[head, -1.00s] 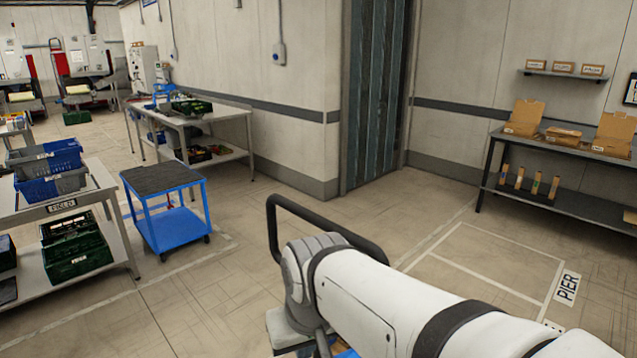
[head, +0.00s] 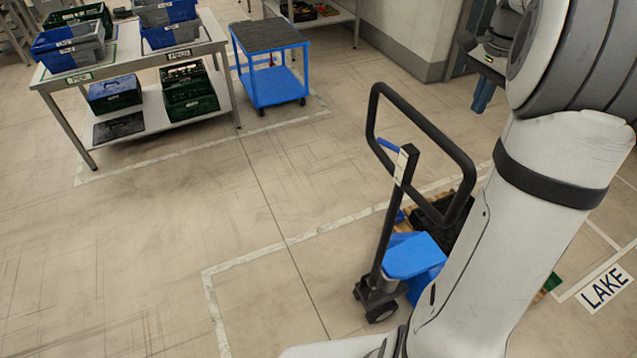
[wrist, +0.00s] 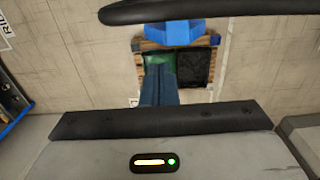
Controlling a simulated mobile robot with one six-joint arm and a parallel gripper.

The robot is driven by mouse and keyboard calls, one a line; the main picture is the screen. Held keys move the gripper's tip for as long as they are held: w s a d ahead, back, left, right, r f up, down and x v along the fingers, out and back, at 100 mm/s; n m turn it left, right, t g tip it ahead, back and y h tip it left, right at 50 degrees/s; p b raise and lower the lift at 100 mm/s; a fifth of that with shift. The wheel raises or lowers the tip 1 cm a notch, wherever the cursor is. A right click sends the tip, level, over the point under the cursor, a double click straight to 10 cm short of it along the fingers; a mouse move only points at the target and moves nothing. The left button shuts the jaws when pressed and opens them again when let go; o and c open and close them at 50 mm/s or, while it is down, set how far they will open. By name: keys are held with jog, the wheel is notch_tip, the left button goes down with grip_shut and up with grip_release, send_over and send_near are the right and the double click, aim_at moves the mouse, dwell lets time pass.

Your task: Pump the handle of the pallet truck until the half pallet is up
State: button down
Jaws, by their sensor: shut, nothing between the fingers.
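The pallet truck's black loop handle (head: 436,128) stands tilted on its shaft (head: 392,215), with a blue lever inside the loop. Its blue body (head: 415,256) is low on the floor. The half pallet (wrist: 206,41) shows as wooden edges in the wrist view, with a green crate and a black crate (wrist: 195,67) on it; my arm hides most of it in the head view. I cannot tell its height. My gripper (head: 482,106) is shut and empty, right of and apart from the handle. Its blue fingers (wrist: 160,60) point down over the load in the wrist view, where the handle (wrist: 205,10) crosses the top.
A table (head: 140,58) with blue and grey crates on top and more crates below stands at the upper left. A blue cart (head: 268,50) stands beside it. A LAKE floor sign (head: 605,288) lies at the right. The floor left of the truck is clear.

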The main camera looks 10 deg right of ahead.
jog(key=shift+f, duration=0.1)
notch_tip(320, 180, down, 13)
jog(key=b, duration=0.4)
jog(key=s+a+f+b, duration=0.4)
jog(key=s+a, duration=0.1)
jog(key=a, duration=1)
jog(key=s+a+f+b, duration=0.4)
jog(key=s+a, duration=0.1)
jog(key=a, duration=1)
jog(key=s+a+f+b, duration=0.5)
jog(key=a, duration=1.1)
jog(key=shift+r, duration=0.1)
